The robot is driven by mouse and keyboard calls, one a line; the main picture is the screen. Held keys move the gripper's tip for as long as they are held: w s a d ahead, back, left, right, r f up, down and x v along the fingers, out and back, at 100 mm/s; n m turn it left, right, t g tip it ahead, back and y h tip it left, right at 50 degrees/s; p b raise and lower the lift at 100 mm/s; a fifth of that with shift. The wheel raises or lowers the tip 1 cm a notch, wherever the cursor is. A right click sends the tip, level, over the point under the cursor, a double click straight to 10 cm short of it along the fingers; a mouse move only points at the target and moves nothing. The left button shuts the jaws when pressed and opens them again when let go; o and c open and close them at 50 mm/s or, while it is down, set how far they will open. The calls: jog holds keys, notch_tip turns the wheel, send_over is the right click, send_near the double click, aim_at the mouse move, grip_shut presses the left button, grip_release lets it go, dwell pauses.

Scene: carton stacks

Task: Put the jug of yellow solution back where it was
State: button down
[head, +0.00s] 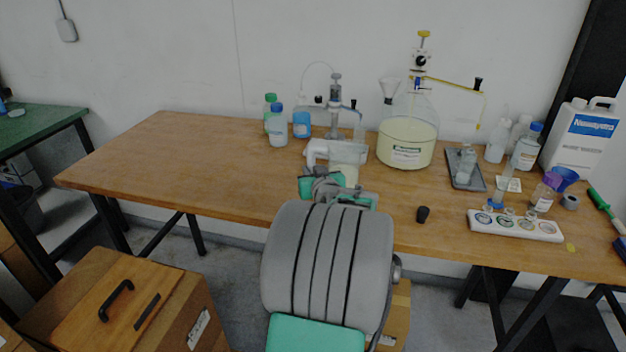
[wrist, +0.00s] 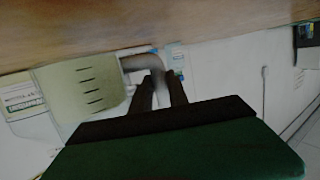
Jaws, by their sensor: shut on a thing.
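The jug of yellow solution (wrist: 82,92) fills the left of the wrist view, pale yellow with dark graduation marks. That view is upside down, with the tabletop along its upper edge. My gripper (wrist: 160,84) has its two dark fingers closed on the jug's handle (wrist: 145,62). In the head view my gripper (head: 338,155) is over the middle of the table, and a pale yellow strip of the jug (head: 350,174) shows below it. My arm hides the rest. I cannot tell whether the jug's base touches the tabletop.
A large round vessel of yellow liquid (head: 407,142) stands just right of the jug. Bottles (head: 278,130) and a stirrer stand (head: 336,95) are behind it. A grey tray (head: 465,183) and a white vial rack (head: 515,226) are farther right. The wooden table's (head: 170,160) left half is clear.

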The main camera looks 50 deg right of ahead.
jog(key=shift+f, duration=1.3)
jog(key=shift+f, duration=0.15)
jog(key=shift+f+b, duration=0.1)
jog(key=shift+b, duration=0.2)
jog(key=c, duration=1.3)
grip_release()
